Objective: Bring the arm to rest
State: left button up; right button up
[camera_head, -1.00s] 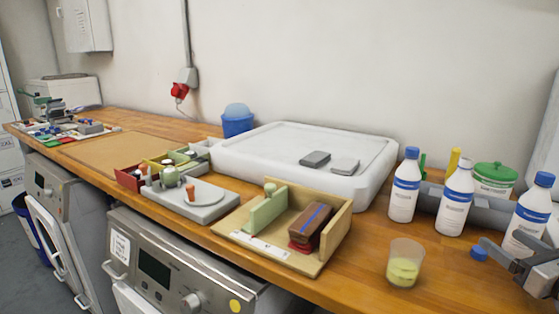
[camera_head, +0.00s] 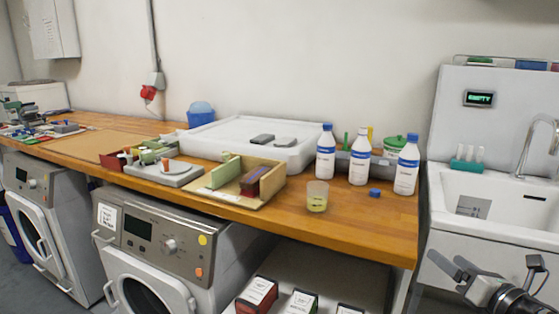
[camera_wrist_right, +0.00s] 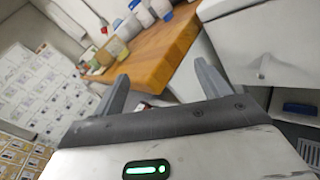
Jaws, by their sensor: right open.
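My right gripper (camera_head: 457,266) is at the lower right of the head view, in front of the sink and beyond the right end of the wooden worktop (camera_head: 370,232). Its jaws are open, with nothing visible between them. In the right wrist view its two fingers (camera_wrist_right: 161,72) stand apart, with the worktop (camera_wrist_right: 155,60) behind them. My left gripper is not in view.
White bottles with blue caps (camera_head: 359,158), a cup of yellow liquid (camera_head: 317,197) and a loose blue cap (camera_head: 375,193) stand near the worktop's right end. A wooden fixture (camera_head: 215,190) is further left. The sink (camera_head: 490,195) is behind the gripper.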

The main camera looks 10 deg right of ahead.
jog(key=s+a+f+m+g, duration=0.1)
jog(key=s+a+f+m, duration=0.2)
jog(key=a+f+m, duration=0.35)
jog(key=s+a+f+m+g, duration=0.2)
jog(key=s+a+f+m, duration=0.1)
jog(key=a+f+m, duration=0.4)
jog(key=s+a+f+m+g+y, duration=0.1)
jog(key=s+a+m, duration=0.3)
jog(key=a+m, duration=0.4)
jog(key=s+a+f+m+g+y, duration=0.1)
jog(key=s+a+f+m, duration=0.3)
jog(key=a+m, duration=0.4)
jog(key=a+g, duration=0.1)
jog(key=a, duration=0.2)
jog(key=shift+s+a+g+y, duration=0.25)
jog(key=shift+a+g+y, duration=0.1)
jog(key=shift+g+y, duration=0.05)
